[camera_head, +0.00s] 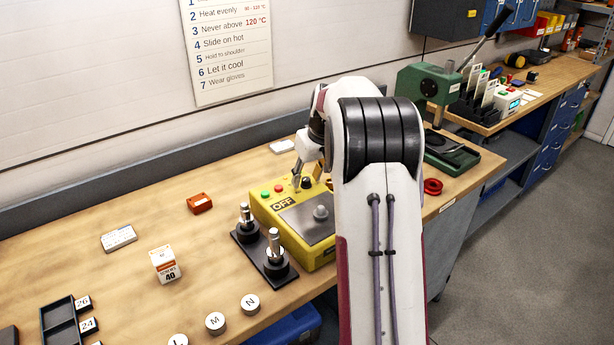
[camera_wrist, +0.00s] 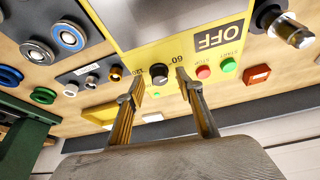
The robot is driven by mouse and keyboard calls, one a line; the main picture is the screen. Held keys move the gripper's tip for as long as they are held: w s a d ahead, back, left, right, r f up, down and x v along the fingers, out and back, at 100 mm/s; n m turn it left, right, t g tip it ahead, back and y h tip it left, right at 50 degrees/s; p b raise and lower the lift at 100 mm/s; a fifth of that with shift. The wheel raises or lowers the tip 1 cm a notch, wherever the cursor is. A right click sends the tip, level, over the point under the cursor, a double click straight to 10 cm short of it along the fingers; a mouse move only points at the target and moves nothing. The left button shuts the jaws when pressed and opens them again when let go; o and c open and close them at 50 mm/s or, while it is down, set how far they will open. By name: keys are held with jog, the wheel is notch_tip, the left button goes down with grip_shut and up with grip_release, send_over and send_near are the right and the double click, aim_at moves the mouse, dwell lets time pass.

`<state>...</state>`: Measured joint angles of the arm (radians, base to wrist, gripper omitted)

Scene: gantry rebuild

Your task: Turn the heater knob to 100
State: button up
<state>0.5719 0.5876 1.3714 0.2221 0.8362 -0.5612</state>
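The yellow heater box (camera_head: 263,211) stands on the bench, with a grey top plate and a display reading OFF (camera_head: 283,203). Its black knob (camera_wrist: 159,73) shows in the wrist view between my two fingertips, with a number that looks like 60 beside it and 120 farther left. A red button (camera_wrist: 204,72) and a green button (camera_wrist: 229,65) sit next to it. My gripper (camera_wrist: 156,84) is open, with one finger on each side of the knob; I cannot tell whether they touch it. In the head view my arm hides part of the box.
Two posts on a black base (camera_head: 258,255) stand left of the box. An orange-red box (camera_head: 199,203), a white and orange carton (camera_head: 165,265) and lettered discs (camera_head: 215,322) lie on the bench. A green press (camera_head: 428,88) stands to the right.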

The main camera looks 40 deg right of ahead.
jog(key=shift+f, duration=0.1)
grip_shut()
jog(key=shift+w+m, duration=0.1)
jog(key=shift+m, duration=0.5)
jog(key=shift+a+m+g+h, duration=0.15)
jog(key=shift+m+h, duration=0.35)
jog(key=shift+m, duration=0.5)
jog(key=shift+m+g+h, duration=0.25)
jog(key=shift+m+h, duration=0.25)
jog(key=shift+m, duration=0.5)
jog(key=shift+w+m+g+h, duration=0.1)
jog(key=shift+m+g+h, duration=0.25)
jog(key=shift+m, duration=0.95)
jog(key=shift+m+g+h, duration=0.25)
jog(key=shift+m+g, duration=0.2)
jog(key=shift+m, duration=0.85)
jog(key=shift+a+m, duration=0.1)
jog(key=shift+m, duration=0.2)
